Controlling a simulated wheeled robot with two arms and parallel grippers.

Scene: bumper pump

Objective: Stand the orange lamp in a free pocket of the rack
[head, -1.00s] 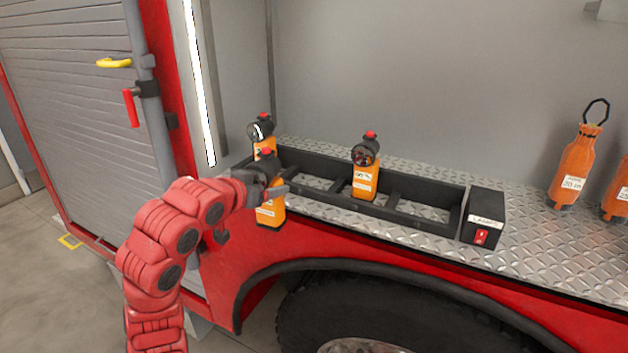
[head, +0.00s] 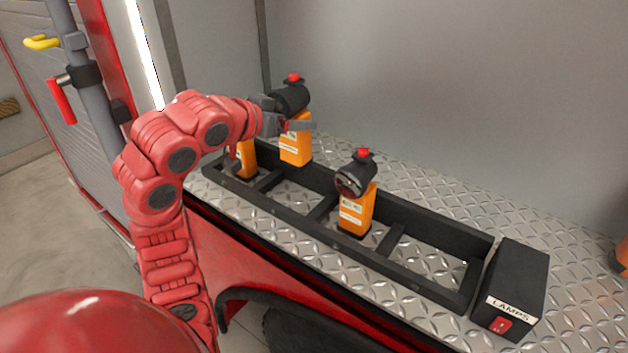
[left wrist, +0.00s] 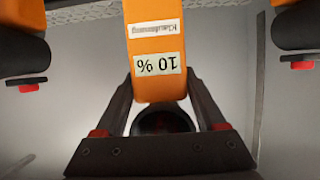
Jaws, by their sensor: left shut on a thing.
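My left gripper (head: 288,124) is shut on the neck of an orange lamp (head: 296,150) with a black head and red top knob. The lamp is roughly upright, raised above the rack's left half. In the left wrist view the held lamp (left wrist: 157,60) shows its labels between the fingers (left wrist: 160,105). The black rack (head: 440,284) lies on the tread-plate shelf. One lamp (head: 247,160) stands in its left end pocket, partly hidden by my arm. Another lamp (head: 357,209) stands in the third pocket. The second pocket (head: 291,200) and right end pocket (head: 432,257) look empty. My right gripper is out of view.
A black box labelled LAMPS (head: 514,287) with a red switch stands against the rack's right end. A grey wall (head: 450,100) rises behind the shelf. The tread plate (head: 585,290) right of the box is mostly clear, with an orange object (head: 621,257) at the edge.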

